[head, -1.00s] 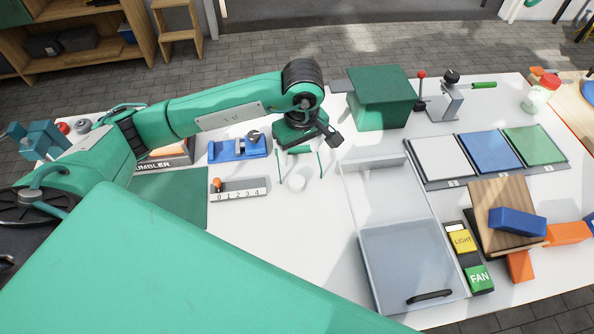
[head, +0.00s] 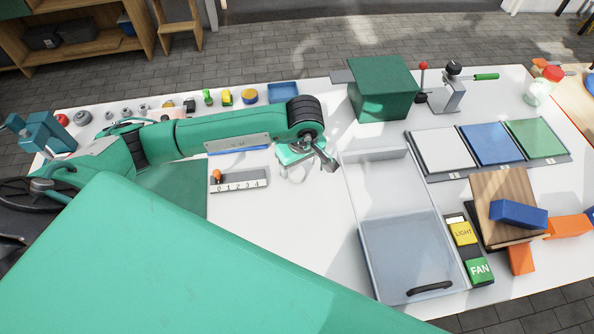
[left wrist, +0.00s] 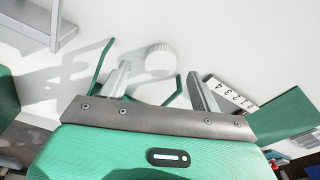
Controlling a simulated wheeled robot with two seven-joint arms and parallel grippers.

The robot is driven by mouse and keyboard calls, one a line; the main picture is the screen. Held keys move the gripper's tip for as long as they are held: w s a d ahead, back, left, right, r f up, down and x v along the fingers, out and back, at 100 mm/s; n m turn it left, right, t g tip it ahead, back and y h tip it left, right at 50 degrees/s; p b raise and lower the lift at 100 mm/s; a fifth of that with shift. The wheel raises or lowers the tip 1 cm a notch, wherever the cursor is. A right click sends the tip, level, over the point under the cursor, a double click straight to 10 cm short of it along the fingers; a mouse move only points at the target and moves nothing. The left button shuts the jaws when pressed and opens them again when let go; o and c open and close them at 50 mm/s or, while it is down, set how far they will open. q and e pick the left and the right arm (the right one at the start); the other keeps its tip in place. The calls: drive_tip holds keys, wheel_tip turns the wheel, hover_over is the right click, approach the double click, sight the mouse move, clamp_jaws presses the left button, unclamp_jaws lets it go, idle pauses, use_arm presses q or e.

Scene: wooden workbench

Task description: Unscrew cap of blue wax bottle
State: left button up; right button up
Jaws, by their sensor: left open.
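My left gripper (head: 299,168) is open over the middle of the white bench top, pointing down. In the left wrist view its two fingers (left wrist: 160,82) stand apart with nothing between their pads. A small white, round, ribbed piece that looks like a cap (left wrist: 160,58) lies just beyond the fingertips, roughly between them and apart from both. In the head view it is mostly hidden behind the gripper. I cannot tell whether it sits on a bottle. No blue bottle is clearly visible. My right gripper is not in view.
A numbered grey block (head: 240,180) stands left of the gripper. A clear tray (head: 408,255) with a black handle is at the front right, and a green box (head: 382,90) at the back. A red-lidded jar (head: 541,88) stands far right. White bench lies free below the gripper.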

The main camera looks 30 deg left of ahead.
sight(297, 172)
use_arm(q)
drive_tip(key=shift+w+a+f, duration=0.1)
drive_tip(key=shift+a+f, duration=0.1)
drive_tip(key=shift+f, duration=1.35)
drive_tip(key=shift+c, duration=0.2)
drive_tip(key=c, duration=1.1)
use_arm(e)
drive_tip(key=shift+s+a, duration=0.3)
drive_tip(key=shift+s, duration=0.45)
use_arm(q)
drive_tip(key=shift+o, duration=0.2)
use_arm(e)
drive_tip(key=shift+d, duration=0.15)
use_arm(q)
drive_tip(key=shift+r, duration=0.8)
wheel_tip(297, 172, up, 18)
drive_tip(key=b, duration=0.1)
drive_tip(key=shift+r+b, duration=0.2)
drive_tip(key=shift+b, duration=0.2)
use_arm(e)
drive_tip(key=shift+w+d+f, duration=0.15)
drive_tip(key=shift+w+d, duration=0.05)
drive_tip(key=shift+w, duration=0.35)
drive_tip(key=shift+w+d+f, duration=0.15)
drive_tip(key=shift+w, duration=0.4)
